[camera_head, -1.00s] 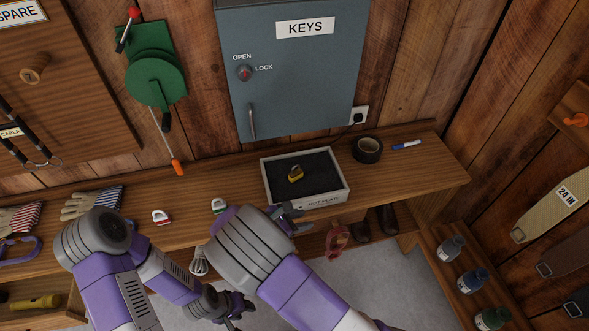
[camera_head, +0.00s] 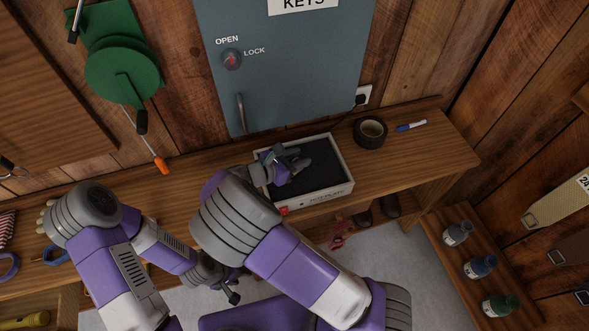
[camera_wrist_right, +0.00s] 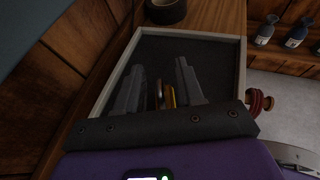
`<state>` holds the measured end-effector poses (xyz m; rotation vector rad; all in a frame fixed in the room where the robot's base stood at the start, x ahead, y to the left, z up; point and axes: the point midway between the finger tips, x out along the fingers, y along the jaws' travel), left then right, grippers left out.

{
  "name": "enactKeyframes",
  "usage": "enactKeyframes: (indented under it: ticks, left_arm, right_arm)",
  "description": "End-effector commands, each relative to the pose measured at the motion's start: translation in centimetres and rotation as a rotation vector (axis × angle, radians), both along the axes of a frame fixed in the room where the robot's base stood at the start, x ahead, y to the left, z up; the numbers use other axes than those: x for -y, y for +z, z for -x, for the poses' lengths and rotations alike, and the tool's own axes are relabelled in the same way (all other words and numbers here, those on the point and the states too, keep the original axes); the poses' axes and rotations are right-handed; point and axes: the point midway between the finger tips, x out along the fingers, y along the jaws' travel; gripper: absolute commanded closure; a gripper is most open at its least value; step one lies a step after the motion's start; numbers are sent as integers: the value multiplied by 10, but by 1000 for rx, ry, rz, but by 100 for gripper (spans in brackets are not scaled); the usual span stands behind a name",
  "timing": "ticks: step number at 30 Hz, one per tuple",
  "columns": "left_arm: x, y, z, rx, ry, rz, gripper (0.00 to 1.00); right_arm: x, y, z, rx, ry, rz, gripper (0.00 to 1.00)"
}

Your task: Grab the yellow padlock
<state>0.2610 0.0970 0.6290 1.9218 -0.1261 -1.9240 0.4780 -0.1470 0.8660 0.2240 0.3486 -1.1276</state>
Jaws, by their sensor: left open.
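The yellow padlock (camera_wrist_right: 168,96) lies in the white-walled tray with a dark lining (camera_head: 349,184) on the bench. In the right wrist view it shows between the two fingers of my right gripper (camera_wrist_right: 160,85), with gaps on both sides; its lower part is hidden by the gripper body. In the head view my right gripper (camera_head: 293,160) is down in the tray, open, and hides the padlock. My left gripper (camera_head: 231,288) is open and hangs low in front of the bench, away from the tray, partly covered by my right arm.
A roll of black tape (camera_head: 370,132) and a blue marker (camera_head: 411,126) lie right of the tray. The grey key cabinet (camera_head: 290,70) stands behind it. Several bottles (camera_head: 480,266) stand on a low shelf at right.

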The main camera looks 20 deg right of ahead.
Motion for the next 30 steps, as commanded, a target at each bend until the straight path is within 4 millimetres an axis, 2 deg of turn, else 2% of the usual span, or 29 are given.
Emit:
enactKeyframes:
  ticks: [4, 11, 18, 30]
  left_arm:
    - [0, -5, 0, 0, 0, 0, 57]
    - [0, -4, 0, 0, 0, 0, 57]
    - [0, -4, 0, 0, 0, 0, 57]
    - [0, -3, 0, 0, 0, 0, 57]
  right_arm:
    - [11, -6, -4, 0, 0, 0, 63]
    - [11, -5, -5, -1, 0, -1, 63]
    - [11, -5, -5, -1, 0, -1, 100]
    - [11, -3, -5, 0, 1, -1, 100]
